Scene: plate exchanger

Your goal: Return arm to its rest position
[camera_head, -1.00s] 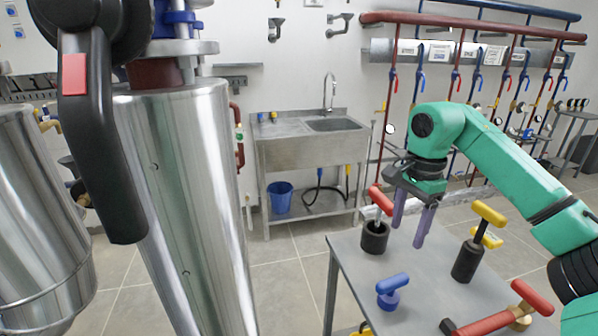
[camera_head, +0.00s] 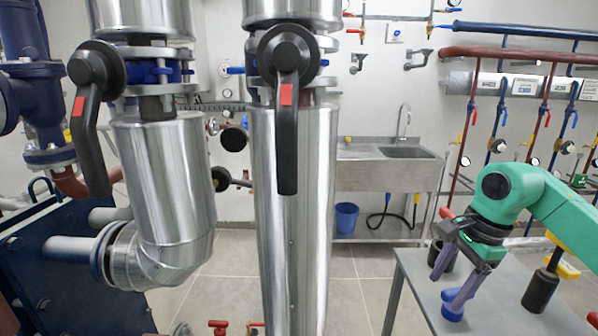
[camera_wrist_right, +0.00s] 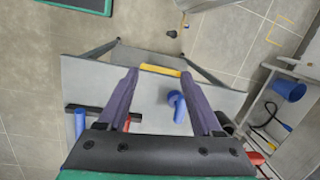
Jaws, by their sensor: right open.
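My right gripper (camera_head: 450,276) is at the right of the head view, above the grey table (camera_head: 512,288), its purple fingers pointing down. In the right wrist view the two fingers (camera_wrist_right: 160,95) are apart with nothing gripped between them. A blue-handled tool (camera_head: 452,306) stands on the table just below the fingertips. It also shows between the fingers in the wrist view (camera_wrist_right: 177,104), apparently beyond them. The green right arm (camera_head: 560,205) comes in from the right. My left arm and gripper are not in view.
A yellow-handled black tool (camera_head: 540,288) stands on the table right of the gripper. A red handle (camera_head: 446,213) shows behind it. Large silver pipes with black valve levers (camera_head: 287,140) fill the left and middle. A steel sink (camera_head: 380,170) and blue bucket (camera_head: 346,217) stand behind.

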